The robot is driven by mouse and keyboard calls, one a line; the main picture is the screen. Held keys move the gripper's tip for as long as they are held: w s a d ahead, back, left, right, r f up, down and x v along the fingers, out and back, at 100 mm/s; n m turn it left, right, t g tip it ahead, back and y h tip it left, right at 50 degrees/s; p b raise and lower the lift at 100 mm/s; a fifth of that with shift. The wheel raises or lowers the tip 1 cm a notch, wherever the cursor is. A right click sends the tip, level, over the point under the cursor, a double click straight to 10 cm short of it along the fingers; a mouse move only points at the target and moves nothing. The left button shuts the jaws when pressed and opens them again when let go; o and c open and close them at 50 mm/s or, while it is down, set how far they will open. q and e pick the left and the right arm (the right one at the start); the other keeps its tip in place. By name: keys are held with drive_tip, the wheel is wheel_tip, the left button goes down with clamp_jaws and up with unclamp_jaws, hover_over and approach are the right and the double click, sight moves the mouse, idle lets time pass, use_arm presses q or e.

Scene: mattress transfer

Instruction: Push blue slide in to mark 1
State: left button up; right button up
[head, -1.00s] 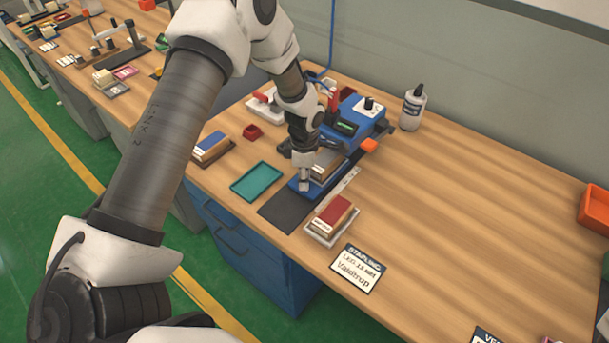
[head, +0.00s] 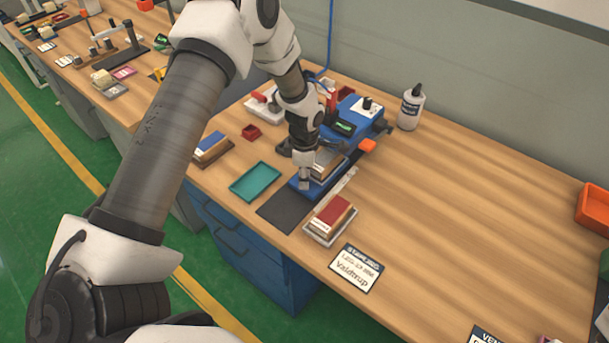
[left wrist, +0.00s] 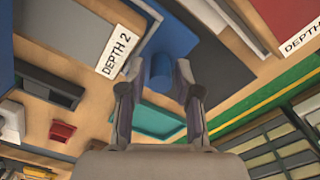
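The blue slide (head: 299,189) sticks out toward the table's front edge from the blue device (head: 357,117), over a dark mat (head: 282,212). A block labelled DEPTH 2 (left wrist: 118,52) lies behind the slide's front end. My left gripper (head: 304,184) points down at that front end. In the left wrist view its fingers (left wrist: 158,82) stand apart, one on each side of a blue knob (left wrist: 160,70) on the slide (left wrist: 175,40), with small gaps showing. A pale strip (head: 346,182) runs beside the slide; its marks are too small to read. My right gripper is out of view.
A teal tray (head: 255,182) and a block with a blue top (head: 211,146) lie left of the slide. A red-topped block (head: 331,215) and a name card (head: 357,268) lie in front right. A bottle (head: 411,108) stands behind.

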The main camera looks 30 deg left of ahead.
use_arm(q)
wheel_tip(320, 180, up, 12)
idle(0.3)
drive_tip(key=shift+f, duration=0.1)
idle(0.3)
